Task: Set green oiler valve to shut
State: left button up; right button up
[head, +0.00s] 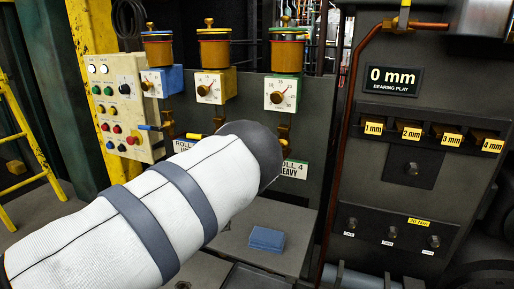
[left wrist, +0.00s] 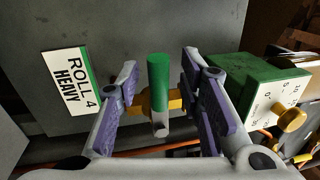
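The green oiler (head: 281,93) is the rightmost of three wall oilers, with a green box and white dial. In the left wrist view, its box (left wrist: 250,80) is at the right. Its valve has a green-ended lever (left wrist: 158,75) on a brass body, seen lengthwise up the picture. My left gripper (left wrist: 160,90) is open, one purple-padded finger on each side of the lever, with visible gaps on both sides. The white "ROLL 4 HEAVY" label (left wrist: 70,82) is left of it. In the head view my left arm hides the gripper and lever. My right gripper is out of view.
A blue oiler (head: 171,79) and a yellow oiler (head: 229,84) hang left of the green one. A control panel (head: 113,105) is further left. A copper pipe (head: 341,150) and a grey gauge panel (head: 420,60) are right. A blue block (head: 267,239) lies below.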

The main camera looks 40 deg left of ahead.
pick_arm(q)
jog(key=v, duration=1.2)
jog(key=s+d+f+n+g+p, duration=0.1)
jog(key=s+f+n+g, duration=0.4)
jog(key=s+f, duration=0.4)
jog(key=s+d+f+n+g+p, duration=0.1)
jog(key=s+f+n+g, duration=0.45)
jog(key=f, duration=0.65)
jog(key=s+d+f+n+g+h, duration=0.1)
jog(key=s+d+g, duration=0.3)
jog(key=s, duration=0.6)
jog(key=s+d+f+n+g+h+p, duration=0.1)
jog(key=s+d+f+n+g+h, duration=0.1)
jog(key=s+d, duration=0.4)
jog(key=s+d+f+n+g+h, duration=0.1)
jog(key=s+d+g, duration=0.3)
jog(key=s, duration=1.1)
jog(key=shift+d+n+g+h, duration=0.3)
jog(key=shift+d+n+g, duration=0.1)
jog(key=shift+n+g, duration=0.45)
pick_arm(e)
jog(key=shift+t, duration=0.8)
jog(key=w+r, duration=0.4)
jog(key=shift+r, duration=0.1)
